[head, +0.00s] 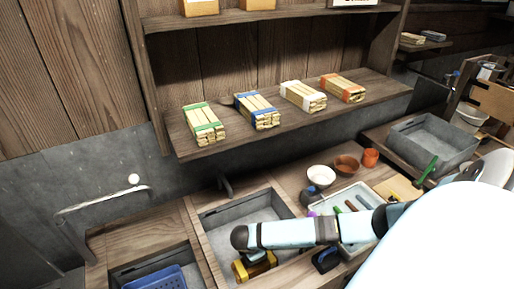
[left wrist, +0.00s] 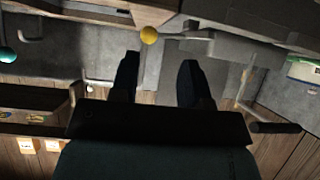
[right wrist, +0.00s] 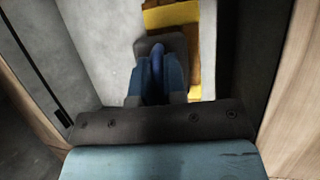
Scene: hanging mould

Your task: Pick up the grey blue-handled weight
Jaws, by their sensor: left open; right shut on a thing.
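The grey weight (right wrist: 145,47) with its blue handle (right wrist: 157,60) shows in the right wrist view, straight ahead between my right fingers. My right gripper (right wrist: 157,80) is shut on the blue handle. I cannot tell whether the weight rests on the grey surface below or hangs just above it. In the head view my right arm reaches across from the right over the sunken grey basin, and I cannot make out the held weight there. My left gripper (left wrist: 160,75) is open with nothing between its fingers in the left wrist view.
A brown and yellow block (right wrist: 185,40) lies close beside the weight; it also shows under my right arm in the head view (head: 258,268). Basin walls (right wrist: 250,60) stand close by. A blue crate (head: 155,279) is at left, a tray (head: 362,192) at right.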

